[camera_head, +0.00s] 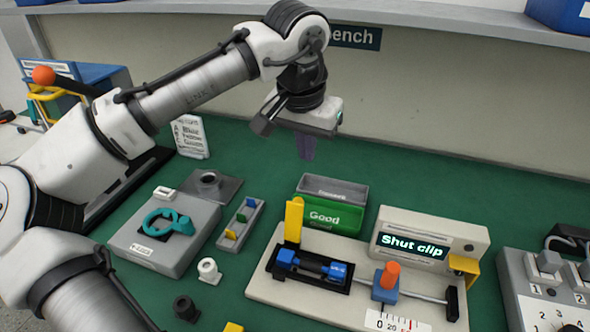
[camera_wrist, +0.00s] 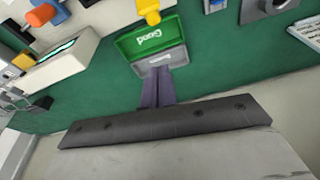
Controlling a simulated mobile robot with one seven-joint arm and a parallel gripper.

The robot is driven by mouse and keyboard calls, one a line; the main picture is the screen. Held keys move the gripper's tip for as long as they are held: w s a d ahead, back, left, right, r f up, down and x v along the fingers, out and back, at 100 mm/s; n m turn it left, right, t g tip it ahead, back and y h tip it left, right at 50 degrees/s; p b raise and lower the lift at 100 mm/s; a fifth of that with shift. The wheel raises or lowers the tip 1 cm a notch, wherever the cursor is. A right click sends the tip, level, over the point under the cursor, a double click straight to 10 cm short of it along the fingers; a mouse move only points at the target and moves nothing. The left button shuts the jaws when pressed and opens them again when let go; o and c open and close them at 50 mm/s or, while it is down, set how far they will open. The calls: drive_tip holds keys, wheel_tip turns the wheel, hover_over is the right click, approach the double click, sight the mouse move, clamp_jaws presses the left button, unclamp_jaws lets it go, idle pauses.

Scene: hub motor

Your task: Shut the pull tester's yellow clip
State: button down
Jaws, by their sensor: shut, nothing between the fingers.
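The pull tester (camera_head: 350,300) is a beige base on the green bench, with a display (camera_head: 412,248) reading "Shut clip". Its yellow clip (camera_head: 293,220) stands upright at the left end, above a black cradle holding a blue part (camera_head: 312,265). The clip's yellow top also shows in the wrist view (camera_wrist: 149,10). My gripper (camera_head: 305,155) is shut and empty, pointing down above the bench behind the tester, apart from the clip. Its fingers also show in the wrist view (camera_wrist: 157,88).
A green "Good" bin (camera_head: 325,217) and a grey bin behind it stand between my gripper and the tester. A grey fixture with a teal piece (camera_head: 165,225) and a small tray of coloured tabs (camera_head: 240,222) are left. A numbered box (camera_head: 545,290) is right.

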sight(295, 219)
wheel_tip(295, 219, down, 9)
drive_tip(key=n+p, duration=0.1)
drive_tip(key=shift+s+a, duration=0.35)
drive_tip(key=shift+a, duration=0.1)
idle(0.4)
drive_tip(key=shift+t, duration=0.3)
